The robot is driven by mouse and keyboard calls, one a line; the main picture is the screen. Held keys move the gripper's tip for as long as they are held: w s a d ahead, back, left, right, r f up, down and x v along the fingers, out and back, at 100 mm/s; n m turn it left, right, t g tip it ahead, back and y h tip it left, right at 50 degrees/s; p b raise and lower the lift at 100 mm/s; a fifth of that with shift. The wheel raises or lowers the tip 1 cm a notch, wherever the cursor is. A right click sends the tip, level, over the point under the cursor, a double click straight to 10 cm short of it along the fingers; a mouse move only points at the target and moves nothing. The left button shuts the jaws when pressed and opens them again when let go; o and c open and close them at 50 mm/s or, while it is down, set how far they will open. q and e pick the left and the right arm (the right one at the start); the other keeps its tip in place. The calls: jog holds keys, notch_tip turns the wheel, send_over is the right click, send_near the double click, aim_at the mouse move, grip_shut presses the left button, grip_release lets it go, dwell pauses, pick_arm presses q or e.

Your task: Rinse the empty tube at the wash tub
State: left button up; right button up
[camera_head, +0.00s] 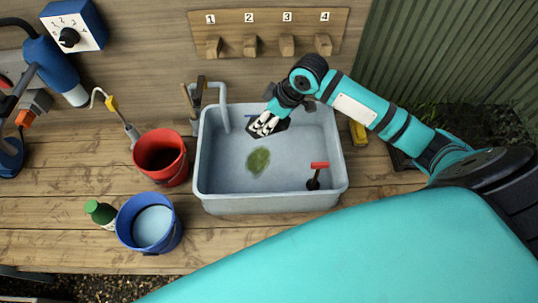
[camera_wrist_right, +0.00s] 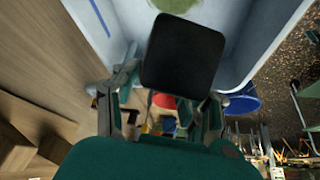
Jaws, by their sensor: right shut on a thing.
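The pale grey wash tub (camera_head: 270,203) sits on the wooden bench, with a green patch (camera_head: 258,161) on its floor and a tap (camera_head: 225,112) at its back left. My right gripper (camera_head: 268,124) is over the back part of the tub. It is shut on a black, square-sided tube (camera_wrist_right: 183,52), which shows dark beside the fingers in the head view (camera_head: 282,125). The tube's open end and inside cannot be made out. The gripper also shows in the right wrist view (camera_wrist_right: 168,112). My left gripper is out of view.
A red-handled black fitting (camera_head: 319,166) is at the tub's front right. Left of the tub stand a red bucket (camera_head: 160,178), a blue bucket (camera_head: 126,235) and a green-capped bottle (camera_head: 101,213). A numbered peg board (camera_head: 268,24) is behind. A yellow object (camera_head: 358,133) lies right of the tub.

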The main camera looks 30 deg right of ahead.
jog(key=shift+r, duration=0.15)
dwell(0.4)
jog(key=shift+r, duration=1.9)
jog(key=shift+a+f, duration=0.1)
jog(key=shift+f, duration=0.1)
jog(key=s+a+f+m+t+h+b, duration=0.1)
jog(key=s+a+f+m+h+b, duration=0.2)
jog(key=m+b, duration=0.5)
jog(key=s+a+f+b, duration=0.1)
jog(key=b, duration=0.5)
jog(key=shift+s+m+t+h+b, duration=0.3)
jog(key=shift+s+h, duration=0.1)
